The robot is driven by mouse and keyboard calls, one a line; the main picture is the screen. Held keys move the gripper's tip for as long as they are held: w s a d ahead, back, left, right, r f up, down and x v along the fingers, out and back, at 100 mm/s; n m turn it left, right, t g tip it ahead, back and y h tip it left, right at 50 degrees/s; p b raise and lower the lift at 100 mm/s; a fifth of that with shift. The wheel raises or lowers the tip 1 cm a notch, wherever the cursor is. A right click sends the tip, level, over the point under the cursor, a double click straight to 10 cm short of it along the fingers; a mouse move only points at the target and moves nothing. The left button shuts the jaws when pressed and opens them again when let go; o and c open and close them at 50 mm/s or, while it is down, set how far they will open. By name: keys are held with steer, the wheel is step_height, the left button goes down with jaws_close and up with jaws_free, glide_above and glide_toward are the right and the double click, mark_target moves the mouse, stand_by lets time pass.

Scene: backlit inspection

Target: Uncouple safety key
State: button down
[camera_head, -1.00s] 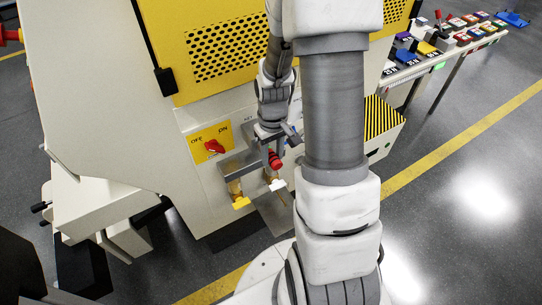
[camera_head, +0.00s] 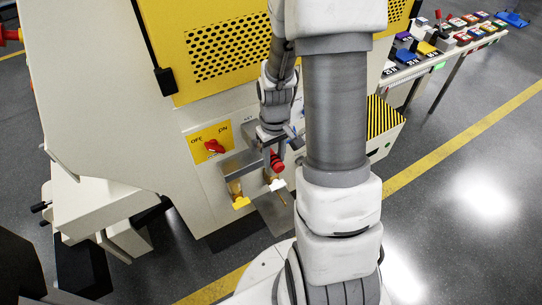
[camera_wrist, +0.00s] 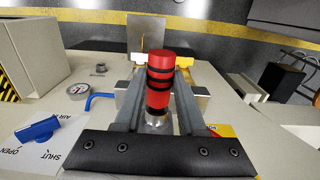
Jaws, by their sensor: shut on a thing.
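The safety key appears as a red cylinder with black bands, showing in the wrist view (camera_wrist: 159,62) and small in the head view (camera_head: 277,161). My gripper (camera_wrist: 159,82) has its two grey fingers on either side of it, shut on it. In the head view my gripper (camera_head: 274,152) is low in front of the cream machine (camera_head: 120,120), beside the grey bracket. A silver round part (camera_wrist: 158,121) lies below the red body between the fingers. I cannot tell whether the key is seated or free.
A red rotary switch (camera_head: 214,146) on a yellow OFF/ON plate is left of my gripper. A yellow piece (camera_head: 240,203) hangs below the bracket. A blue valve handle (camera_wrist: 38,130) and a gauge (camera_wrist: 79,92) are left in the wrist view. A table (camera_head: 430,65) holds several coloured items.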

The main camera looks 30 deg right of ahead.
mark_target(282, 168)
steer(key=shift+s, duration=1.9)
steer(key=shift+s, duration=0.15)
steer(key=shift+f, duration=0.1)
